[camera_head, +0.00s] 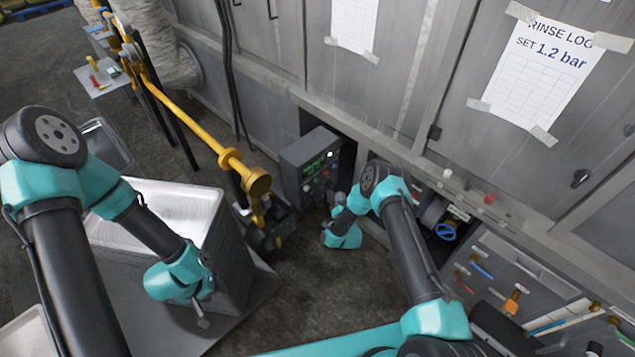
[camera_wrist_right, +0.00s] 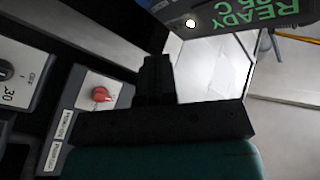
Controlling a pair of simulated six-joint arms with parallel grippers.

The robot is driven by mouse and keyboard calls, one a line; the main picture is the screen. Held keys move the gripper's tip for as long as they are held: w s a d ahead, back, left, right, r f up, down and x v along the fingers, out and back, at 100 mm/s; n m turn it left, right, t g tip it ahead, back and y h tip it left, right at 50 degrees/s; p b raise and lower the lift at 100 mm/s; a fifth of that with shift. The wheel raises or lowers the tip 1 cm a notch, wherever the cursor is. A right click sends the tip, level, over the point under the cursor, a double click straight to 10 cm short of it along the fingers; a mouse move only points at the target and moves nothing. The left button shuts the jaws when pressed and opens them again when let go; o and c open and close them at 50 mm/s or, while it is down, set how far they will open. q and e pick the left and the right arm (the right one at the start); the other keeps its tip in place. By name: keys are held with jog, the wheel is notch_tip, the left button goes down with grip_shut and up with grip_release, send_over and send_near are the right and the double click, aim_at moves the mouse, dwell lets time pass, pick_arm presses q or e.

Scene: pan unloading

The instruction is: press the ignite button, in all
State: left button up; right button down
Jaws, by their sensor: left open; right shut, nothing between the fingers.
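A grey control box (camera_head: 308,166) with a green display, a white light and several small buttons stands at the wall opening in the head view; I cannot read which button is ignite. In the right wrist view its green "READY" display (camera_wrist_right: 248,20) and the white light (camera_wrist_right: 190,22) show at the top. My right gripper (camera_wrist_right: 158,62) is shut and empty, its fingers pointing towards the box. A red knob (camera_wrist_right: 101,94) on a labelled panel is left of the fingers. My left gripper (camera_head: 203,322) is open and empty, low beside the metal bin, away from the box.
A metal bin (camera_head: 236,255) stands between my left arm and the box. A yellow pipe arm (camera_head: 190,121) ends close to the box's left side. A tool panel (camera_head: 500,275) and a blue valve wheel (camera_head: 445,232) are at the right. Floor is clear in the middle.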

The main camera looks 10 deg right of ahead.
jog(key=shift+w+a, duration=0.1)
jog(key=w+a, duration=0.4)
jog(key=w, duration=0.3)
jog(key=shift+a, duration=0.35)
jog(key=shift+w+a, duration=0.1)
jog(key=shift+w, duration=0.1)
dwell(1.9)
jog(key=shift+w+a, duration=0.15)
jog(key=shift+w, duration=0.05)
jog(key=shift+w+a, duration=0.3)
jog(key=shift+w, duration=0.15)
dwell(1.0)
jog(key=shift+s+d, duration=0.1)
jog(key=shift+s, duration=0.05)
jog(key=shift+s+d, duration=0.45)
jog(key=shift+s, duration=0.2)
dwell(0.4)
jog(key=shift+s+d, duration=0.45)
jog(key=shift+s, duration=0.25)
jog(key=shift+s+d, duration=0.45)
jog(key=shift+s, duration=0.25)
jog(key=shift+s+d, duration=0.45)
jog(key=shift+s, duration=0.25)
